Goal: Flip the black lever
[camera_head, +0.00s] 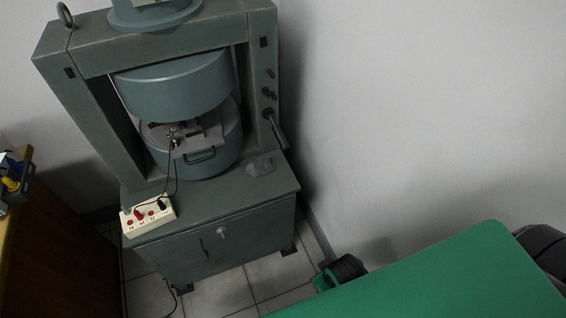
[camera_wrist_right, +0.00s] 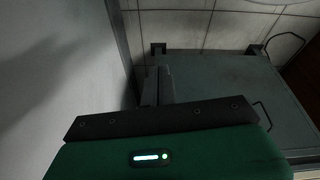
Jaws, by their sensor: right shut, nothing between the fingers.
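A dark lever (camera_head: 277,130) is on the right upright of the grey-green magnet machine (camera_head: 262,50) in the head view. It slants down to the right from a round pivot, above the cabinet top. No gripper touches it in the head view. My right gripper shows in the right wrist view, with its two narrow fingers (camera_wrist_right: 158,86) together and nothing between them. I cannot make out the lever in the wrist view. I cannot make out the right fingertips in the head view. My left gripper is not in view.
Small dark knobs (camera_head: 269,93) sit above the lever. A grey lump (camera_head: 260,166) and a white socket box (camera_head: 148,216) with cables lie on the cabinet top (camera_head: 225,195). A bare wall (camera_head: 400,100) stands to the right. A wooden desk (camera_head: 50,240) is at the left.

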